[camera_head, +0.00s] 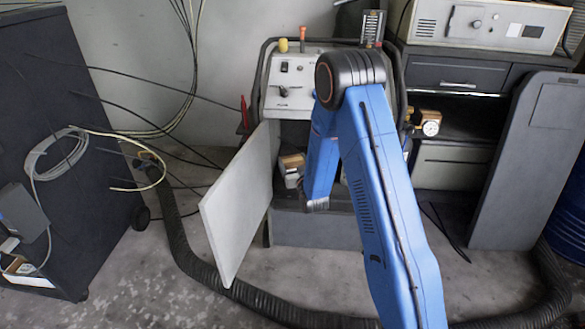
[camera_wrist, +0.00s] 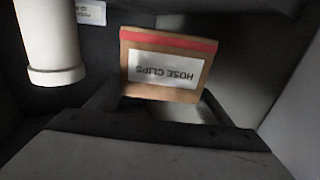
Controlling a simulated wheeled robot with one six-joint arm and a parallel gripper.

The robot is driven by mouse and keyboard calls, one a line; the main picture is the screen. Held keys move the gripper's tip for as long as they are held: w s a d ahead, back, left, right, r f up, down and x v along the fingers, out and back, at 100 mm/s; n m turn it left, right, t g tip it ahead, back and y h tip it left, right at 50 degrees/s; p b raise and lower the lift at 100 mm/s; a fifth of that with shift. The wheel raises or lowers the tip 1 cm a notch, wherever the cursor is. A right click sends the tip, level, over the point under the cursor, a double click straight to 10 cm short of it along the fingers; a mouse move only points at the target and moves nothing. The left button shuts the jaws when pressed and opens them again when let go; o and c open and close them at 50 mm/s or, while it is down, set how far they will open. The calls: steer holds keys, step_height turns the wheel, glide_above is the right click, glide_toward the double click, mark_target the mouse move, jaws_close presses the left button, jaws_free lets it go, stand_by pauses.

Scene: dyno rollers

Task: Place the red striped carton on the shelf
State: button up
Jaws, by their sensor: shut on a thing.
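The carton (camera_wrist: 150,78) is tan with a red band along one edge and a white label reading "HOSE CLIPS", upside down in the wrist view. My gripper (camera_wrist: 160,103) is shut on it, with a dark finger at either side. In the head view my blue arm reaches down in front of the open grey cabinet (camera_head: 310,231) under the console, and its links hide my gripper. A small brown and pale object (camera_head: 291,166) shows left of my arm there; I cannot tell whether it is the carton. The shelf is not clearly visible.
A white door panel (camera_head: 238,200) stands open at the cabinet's left. A white cylinder (camera_wrist: 50,45) is at upper left in the wrist view. A gauge (camera_head: 429,123) sits right of my arm. A black hose (camera_head: 185,240) crosses the floor; a grey panel (camera_head: 510,180) leans at right.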

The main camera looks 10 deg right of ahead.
steer(key=shift+f, duration=1.65)
steer(key=shift+f, duration=0.15)
steer(key=o, duration=1.2)
steer(key=s+d, duration=0.1)
steer(key=s, duration=1.1)
steer(key=s+d+r+g, duration=0.25)
steer(key=s+r, duration=0.25)
steer(key=r, duration=0.4)
steer(key=s+d+r+g, duration=0.1)
steer(key=s+r+g, duration=0.35)
steer(key=r, duration=0.45)
steer(key=s+r+g, duration=0.2)
steer(key=s, duration=0.9)
steer(key=s+d+r+g, duration=0.1)
steer(key=s+r+g, duration=0.1)
steer(key=s, duration=1)
steer(key=s+d+r+g+h, duration=0.1)
steer(key=s+r, duration=0.3)
steer(key=s, duration=0.8)
steer(key=shift+s+d+m+g, duration=0.1)
steer(key=shift+d+m+g, duration=0.15)
steer(key=shift+m+g, duration=0.25)
